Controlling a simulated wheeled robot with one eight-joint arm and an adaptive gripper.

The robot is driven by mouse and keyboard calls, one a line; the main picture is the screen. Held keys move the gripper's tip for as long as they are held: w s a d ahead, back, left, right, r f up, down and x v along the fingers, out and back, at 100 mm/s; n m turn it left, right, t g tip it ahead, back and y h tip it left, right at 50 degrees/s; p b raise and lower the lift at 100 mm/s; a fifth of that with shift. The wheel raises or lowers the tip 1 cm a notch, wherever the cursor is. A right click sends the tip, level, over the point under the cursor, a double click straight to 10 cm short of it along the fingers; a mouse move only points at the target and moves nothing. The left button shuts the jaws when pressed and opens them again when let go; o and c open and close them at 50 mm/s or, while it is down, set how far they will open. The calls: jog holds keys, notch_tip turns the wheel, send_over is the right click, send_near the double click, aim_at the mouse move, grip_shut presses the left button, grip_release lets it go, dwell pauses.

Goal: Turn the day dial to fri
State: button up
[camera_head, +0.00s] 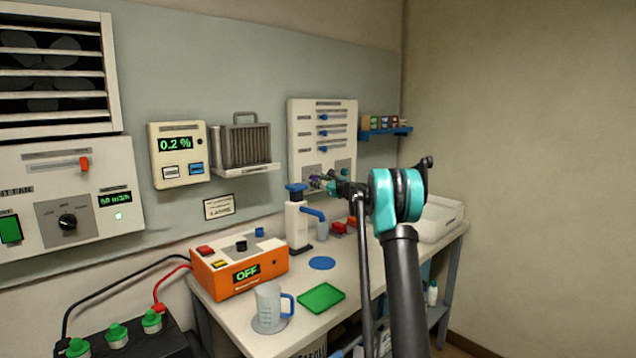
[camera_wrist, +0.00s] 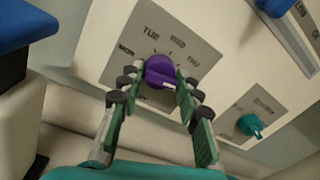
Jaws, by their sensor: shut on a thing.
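The purple day dial (camera_wrist: 159,70) sits on a grey plate (camera_wrist: 188,46) lettered TUE, WED and THU, with another label partly covered at the left. Any fri label is hidden from sight. A pale mark shows on the dial's lower right side, near the right finger; I cannot tell exactly which day it points at. My gripper (camera_wrist: 157,82) is shut on the dial, one green finger on each side. In the head view my gripper (camera_head: 331,184) reaches the low part of the white wall panel (camera_head: 295,128), where the dial is small.
A teal knob (camera_wrist: 250,125) sits on a second grey plate to the right. Blue sliders (camera_head: 323,132) are above on the panel. A blue-topped dispenser (camera_head: 296,222) stands close at the left. An orange box (camera_head: 236,271) and green tray (camera_head: 321,297) are on the bench.

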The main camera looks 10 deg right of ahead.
jog(key=shift+m, duration=0.8)
jog(key=shift+a, duration=0.1)
jog(key=o, duration=1.1)
jog(key=shift+o, duration=0.2)
jog(key=v, duration=1.2)
jog(key=shift+r, duration=0.1)
